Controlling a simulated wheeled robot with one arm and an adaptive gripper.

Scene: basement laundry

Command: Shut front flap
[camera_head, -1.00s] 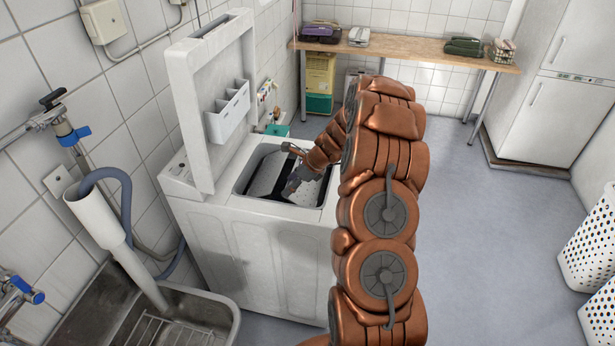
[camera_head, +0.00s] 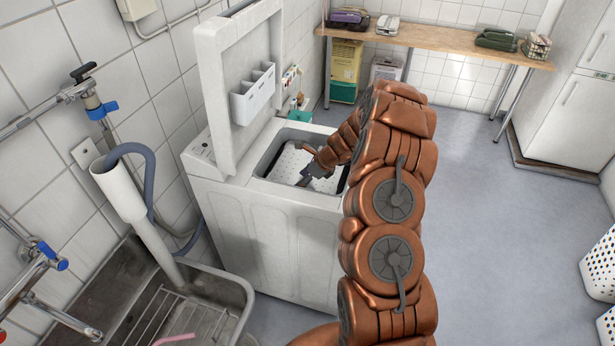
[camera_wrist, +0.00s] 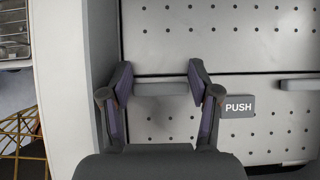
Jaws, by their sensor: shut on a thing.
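The top-loading washing machine (camera_head: 270,238) has its lid (camera_head: 232,85) up. In the wrist view, two perforated grey drum flaps meet along a seam: the rear flap (camera_wrist: 220,45) above and the front flap (camera_wrist: 258,138), with a "PUSH" tab (camera_wrist: 238,106), below. The front flap lies about level with the rear one; whether it is latched I cannot tell. My gripper (camera_wrist: 160,86) is inside the machine opening, its fingers closed on a grey bar at the front flap's seam edge. The gripper also shows in the head view (camera_head: 307,173), where my arm hides part of the opening.
The machine's white rim (camera_wrist: 62,90) runs close along the gripper's left. A sink (camera_head: 215,300) with a drain pipe (camera_head: 118,190) stands at the near left. A wooden bench (camera_head: 440,45) is at the back.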

